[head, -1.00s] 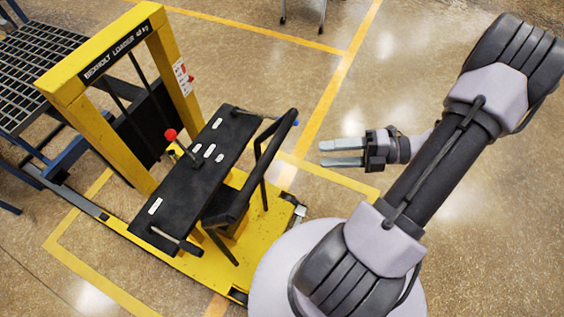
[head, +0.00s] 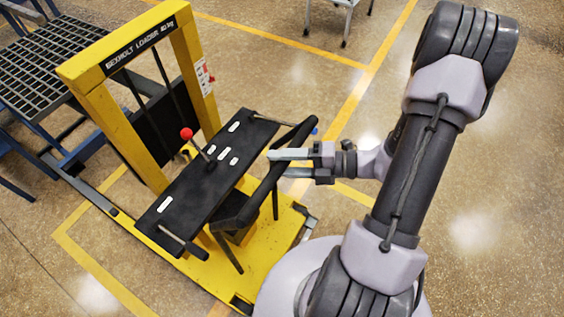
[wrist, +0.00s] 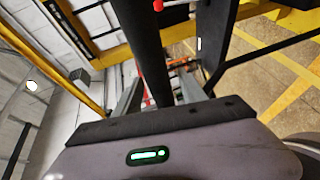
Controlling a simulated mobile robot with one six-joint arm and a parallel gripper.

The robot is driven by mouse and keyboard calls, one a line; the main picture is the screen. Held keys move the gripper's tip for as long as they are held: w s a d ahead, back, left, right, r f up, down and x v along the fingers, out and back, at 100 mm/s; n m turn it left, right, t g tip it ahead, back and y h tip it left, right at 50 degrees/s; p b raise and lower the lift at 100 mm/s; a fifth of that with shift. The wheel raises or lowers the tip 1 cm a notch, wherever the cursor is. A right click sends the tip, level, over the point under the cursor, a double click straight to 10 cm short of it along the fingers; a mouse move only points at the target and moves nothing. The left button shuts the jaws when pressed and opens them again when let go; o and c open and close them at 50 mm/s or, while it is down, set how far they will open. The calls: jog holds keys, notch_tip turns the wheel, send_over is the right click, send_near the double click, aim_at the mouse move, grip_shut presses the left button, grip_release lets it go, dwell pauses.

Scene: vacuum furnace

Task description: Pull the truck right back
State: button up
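The truck is a yellow loader (head: 183,60) with an upright frame, a black control panel (head: 205,170) and a black push handle (head: 253,198) on its near side. My gripper (head: 287,163) is at the right part of the handle, with its two fingers apart. In the wrist view the dark handle bar (wrist: 142,45) runs in between the fingers (wrist: 158,95), with a gap beside it. The fingers are not closed on it. Whether either finger touches the bar, I cannot tell.
A red-knobbed lever (head: 187,134) rises from the panel. A dark grid rack (head: 45,62) on blue legs stands beyond the truck on the left. Yellow floor lines (head: 350,125) surround the truck. The floor at right is clear; a light-legged stand (head: 345,15) is at the top.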

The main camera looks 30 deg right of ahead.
grip_shut()
dwell(1.3)
